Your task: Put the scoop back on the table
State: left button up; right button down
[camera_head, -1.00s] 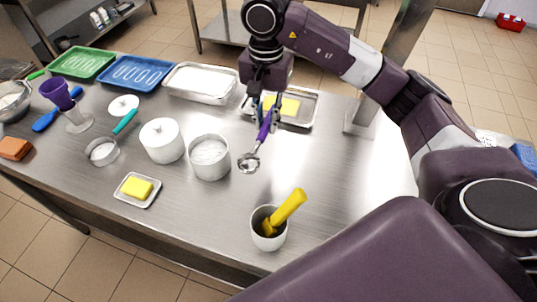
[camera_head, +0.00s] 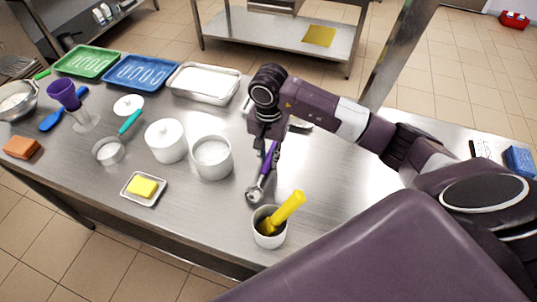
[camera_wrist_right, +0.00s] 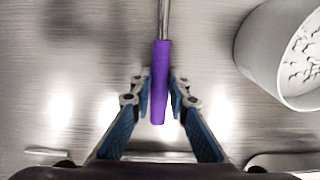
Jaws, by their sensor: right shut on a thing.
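The scoop (camera_head: 257,190) has a purple handle and a round metal head. My right gripper (camera_head: 270,152) is shut on its purple handle. In the right wrist view the handle (camera_wrist_right: 161,75) sits between the two blue-padded fingers (camera_wrist_right: 160,98), with the metal shaft running up out of the picture. The scoop's head is just behind the white cup with the yellow tool. I cannot tell whether the scoop touches the metal table (camera_head: 335,195). My left gripper is not in view.
The white cup (camera_head: 269,236) with a yellow tool (camera_head: 287,210) stands close in front of the scoop head. A butter dish (camera_head: 144,198) is farther left. The table right of the cup is bare.

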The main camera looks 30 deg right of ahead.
aim_at(269, 159)
jog(key=shift+f, duration=0.2)
jog(key=c, duration=1.8)
grip_release()
jog(key=shift+c, duration=0.2)
jog(key=shift+r, duration=0.15)
jog(key=shift+r, duration=0.2)
notch_tip(269, 159, up, 12)
jog(key=b, duration=0.3)
jog(key=shift+b, duration=0.35)
jog(key=shift+s+f, duration=0.1)
jog(key=shift+f, duration=0.1)
